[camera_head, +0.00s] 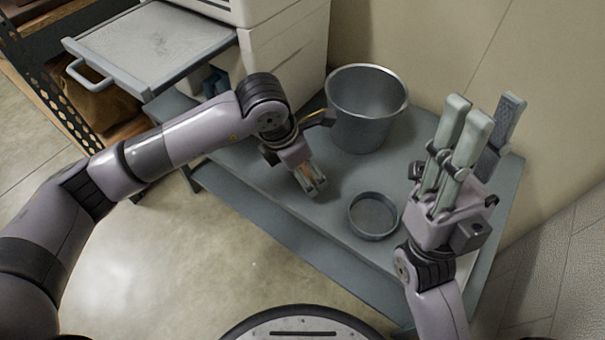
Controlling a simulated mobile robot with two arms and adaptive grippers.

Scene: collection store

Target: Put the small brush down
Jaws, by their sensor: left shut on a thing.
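My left gripper (314,188) points down over the grey table, between the bucket and its front edge. It is shut on what appears to be the small brush. Only a small brown part of the brush (305,171) shows between the fingers; the rest is hidden by the gripper. I cannot tell whether the brush touches the table top. My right gripper (488,106) points up over the right side of the table. Its fingers are apart, with nothing seen between them.
A metal bucket (366,119) stands at the back of the table (268,183). A shallow round dish (373,215) sits nearer the front, right of my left gripper. A white cabinet (283,58) with a pulled-out tray (155,42) is at the back left. Walls close off the back and right.

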